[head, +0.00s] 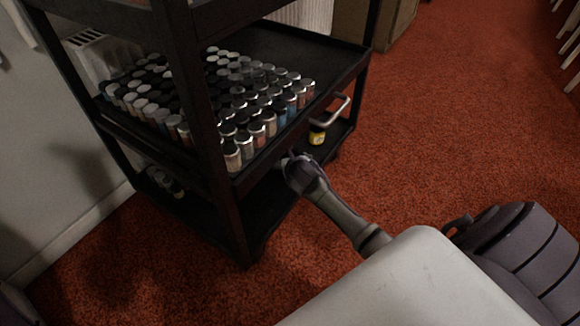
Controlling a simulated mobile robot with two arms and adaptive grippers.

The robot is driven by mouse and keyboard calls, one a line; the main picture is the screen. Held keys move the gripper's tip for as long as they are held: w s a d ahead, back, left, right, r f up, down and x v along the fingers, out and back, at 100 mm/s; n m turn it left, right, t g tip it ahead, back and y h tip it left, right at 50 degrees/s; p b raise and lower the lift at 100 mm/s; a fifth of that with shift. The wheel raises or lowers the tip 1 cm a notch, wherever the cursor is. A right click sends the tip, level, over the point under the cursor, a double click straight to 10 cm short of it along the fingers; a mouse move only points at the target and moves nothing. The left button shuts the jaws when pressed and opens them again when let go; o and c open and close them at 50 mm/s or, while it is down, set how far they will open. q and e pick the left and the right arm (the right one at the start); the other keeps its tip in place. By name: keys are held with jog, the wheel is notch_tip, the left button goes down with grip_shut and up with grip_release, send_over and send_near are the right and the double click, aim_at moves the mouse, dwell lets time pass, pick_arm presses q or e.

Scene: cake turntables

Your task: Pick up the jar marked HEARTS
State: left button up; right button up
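Many small jars with white, black and silver lids stand in rows on the middle shelf (262,168) of a black cart. The nearest jars (233,155) are at the shelf's front corner. A jar with a yellow label (317,137) stands apart on the lower shelf, below the handle. No label can be read, so I cannot tell which jar is marked HEARTS. My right gripper (294,164) is at the cart's right side, just below the middle shelf's edge and left of the yellow jar. Its fingers are dark and small, and I cannot see whether they are open. My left gripper is out of view.
The cart's front post (205,120) hides part of the jars. A grey handle (332,110) sticks out at the cart's right side. A few more jars (165,181) stand on the lower shelf at left. The red carpet (440,100) to the right is clear.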

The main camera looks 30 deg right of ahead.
jog(key=c, duration=1.4)
jog(key=shift+o, duration=0.2)
jog(key=shift+r, duration=0.1)
